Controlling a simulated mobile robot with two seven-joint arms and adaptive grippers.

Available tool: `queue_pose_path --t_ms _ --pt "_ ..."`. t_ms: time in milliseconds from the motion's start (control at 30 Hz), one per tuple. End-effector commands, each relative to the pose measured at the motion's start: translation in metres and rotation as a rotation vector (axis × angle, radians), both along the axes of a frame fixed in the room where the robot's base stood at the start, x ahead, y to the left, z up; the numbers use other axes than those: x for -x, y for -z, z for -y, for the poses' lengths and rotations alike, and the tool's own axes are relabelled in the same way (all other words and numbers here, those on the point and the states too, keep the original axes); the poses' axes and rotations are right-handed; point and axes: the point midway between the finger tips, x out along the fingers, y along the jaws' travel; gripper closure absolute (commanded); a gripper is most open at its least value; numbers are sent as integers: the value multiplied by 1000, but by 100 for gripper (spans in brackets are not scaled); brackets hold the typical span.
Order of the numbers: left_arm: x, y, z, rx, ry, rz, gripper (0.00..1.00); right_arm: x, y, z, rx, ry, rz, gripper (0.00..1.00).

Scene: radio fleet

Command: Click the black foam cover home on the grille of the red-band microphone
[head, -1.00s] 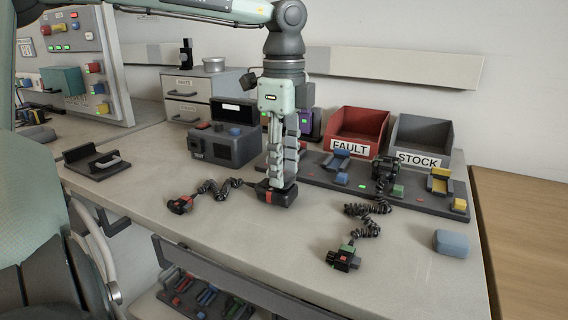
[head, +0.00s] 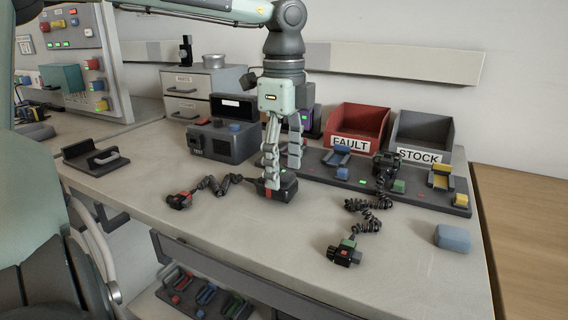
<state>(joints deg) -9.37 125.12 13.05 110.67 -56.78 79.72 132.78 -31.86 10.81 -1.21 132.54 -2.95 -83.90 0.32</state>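A black block with a red stripe (head: 286,188) lies on the bench at the middle. My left gripper (head: 283,177) points down over it with its fingers spread, one tip at the block's top and the other behind it. A small black device with red parts (head: 180,200) lies to the left, and a coiled black cord runs from it towards the block. I cannot tell which of these is the red-band microphone's grille or the foam cover. Another black device with a green band (head: 343,256) lies at the front, on its own coiled cord. My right gripper is not in view.
A dark dock strip (head: 325,174) runs behind, below the red FAULT bin (head: 358,127) and the grey STOCK bin (head: 421,134). A dark radio box (head: 221,146) stands behind left. A blue-grey block (head: 454,236) lies at right.

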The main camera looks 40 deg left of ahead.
Motion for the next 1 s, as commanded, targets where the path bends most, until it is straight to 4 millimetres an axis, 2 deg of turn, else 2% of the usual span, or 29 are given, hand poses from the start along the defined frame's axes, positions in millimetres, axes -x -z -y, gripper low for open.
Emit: queue_pose_path --t_ms 167,300,467,700,833,1000 --pt "0 0 0 0 0 0 38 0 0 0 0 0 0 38" --pt "-1 -9 0 -2 -1 3 38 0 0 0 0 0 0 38" --pt "-1 -37 0 -3 -1 5 38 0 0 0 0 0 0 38" --pt "-1 -88 -1 -3 -2 4 38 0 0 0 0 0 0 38" --pt "0 -107 0 -3 -2 1 38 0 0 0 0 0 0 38" --pt "0 -119 0 -1 0 0 38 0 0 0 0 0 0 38"
